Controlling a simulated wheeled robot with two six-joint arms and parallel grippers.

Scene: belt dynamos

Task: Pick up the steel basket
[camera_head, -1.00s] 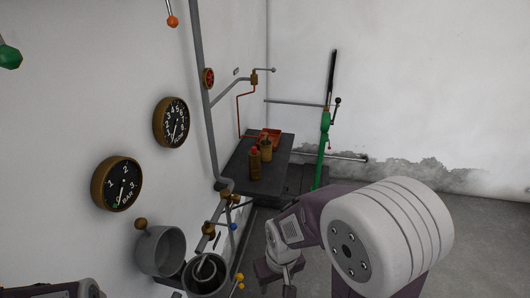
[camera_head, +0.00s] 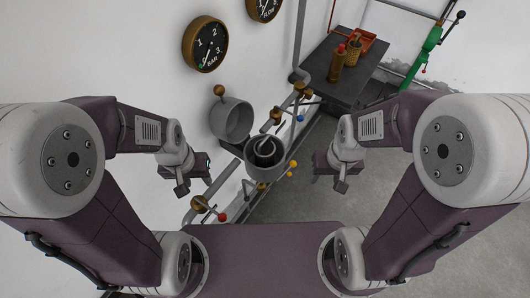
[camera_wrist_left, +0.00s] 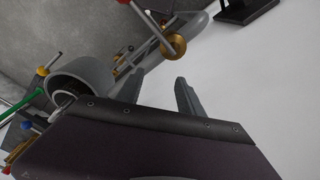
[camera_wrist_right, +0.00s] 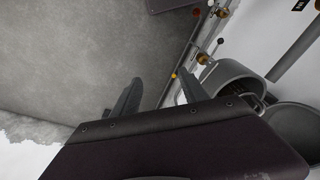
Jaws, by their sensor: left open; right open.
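A round grey steel vessel (camera_head: 266,168) stands open at the wall, between my two arms. Inside it sits a smaller steel piece (camera_head: 266,147) with a curved handle, which looks like the basket; most of it is hidden by the vessel wall. The vessel also shows in the left wrist view (camera_wrist_left: 92,78) and in the right wrist view (camera_wrist_right: 226,74). My left gripper (camera_head: 195,184) is open and empty, left of the vessel and apart from it. My right gripper (camera_head: 329,176) is open and empty, to the right of the vessel.
A hinged grey round lid (camera_head: 231,119) with a brown knob stands raised against the wall. Pipes and valves with red, blue and yellow knobs run along the wall. Floor at right is clear.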

